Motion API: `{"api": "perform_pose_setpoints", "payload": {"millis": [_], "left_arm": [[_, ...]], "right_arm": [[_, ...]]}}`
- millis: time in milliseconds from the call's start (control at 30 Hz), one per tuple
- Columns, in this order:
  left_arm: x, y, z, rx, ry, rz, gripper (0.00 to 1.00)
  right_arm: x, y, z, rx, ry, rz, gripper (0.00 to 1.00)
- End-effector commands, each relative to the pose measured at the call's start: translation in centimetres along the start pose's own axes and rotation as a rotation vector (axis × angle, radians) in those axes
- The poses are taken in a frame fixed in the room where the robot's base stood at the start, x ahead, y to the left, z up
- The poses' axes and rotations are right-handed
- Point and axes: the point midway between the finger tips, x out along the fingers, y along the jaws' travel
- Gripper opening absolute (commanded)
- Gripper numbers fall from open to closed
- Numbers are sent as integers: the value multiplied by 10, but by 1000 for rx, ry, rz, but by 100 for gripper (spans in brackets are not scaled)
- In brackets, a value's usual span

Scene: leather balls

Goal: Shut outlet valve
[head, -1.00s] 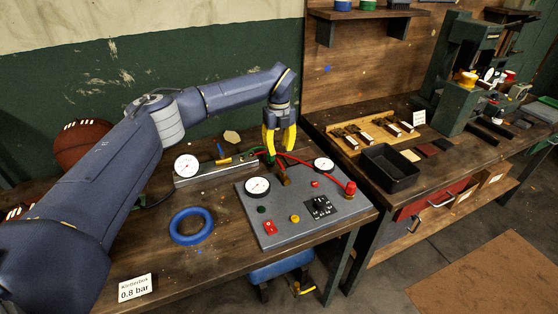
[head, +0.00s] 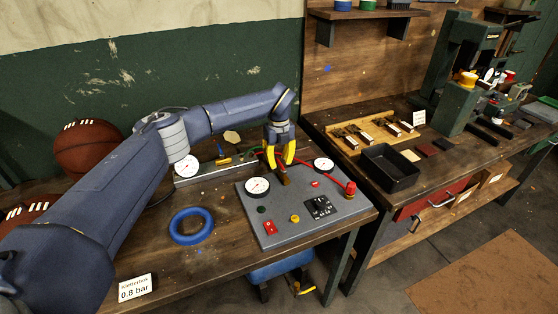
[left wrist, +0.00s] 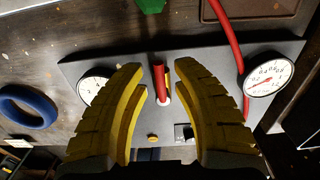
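A grey control panel (head: 248,212) lies on the near bench. It carries a small brass-coloured valve (head: 285,181) behind its middle, and a red lever (left wrist: 160,82) shows there in the left wrist view. I take this to be the outlet valve; no label is readable. My left gripper (head: 281,166) points down over it with yellow fingers apart. In the left wrist view the open fingers (left wrist: 161,72) stand on either side of the lever, with gaps showing. The fingers partly hide the valve in the head view. My right gripper is not in view.
Panel gauges (head: 257,186) and (head: 323,165) flank the valve. A red hose (head: 318,172) runs to a red-topped fitting (head: 350,188). Bare bench lies around the ring.

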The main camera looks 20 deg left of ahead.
Motion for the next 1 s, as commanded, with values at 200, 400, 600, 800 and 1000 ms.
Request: {"api": "perform_pose_setpoints", "payload": {"millis": [200,400,600,800,1000], "left_arm": [[0,0,0,0,0,0,1],[0,0,0,0,0,0,0],[1,0,0,1,0,1,0],[1,-1,0,28,0,3,0],[1,-5,0,132,0,4,0]], "right_arm": [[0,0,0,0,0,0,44],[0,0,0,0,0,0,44],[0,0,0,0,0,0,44],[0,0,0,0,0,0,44],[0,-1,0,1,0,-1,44]]}}
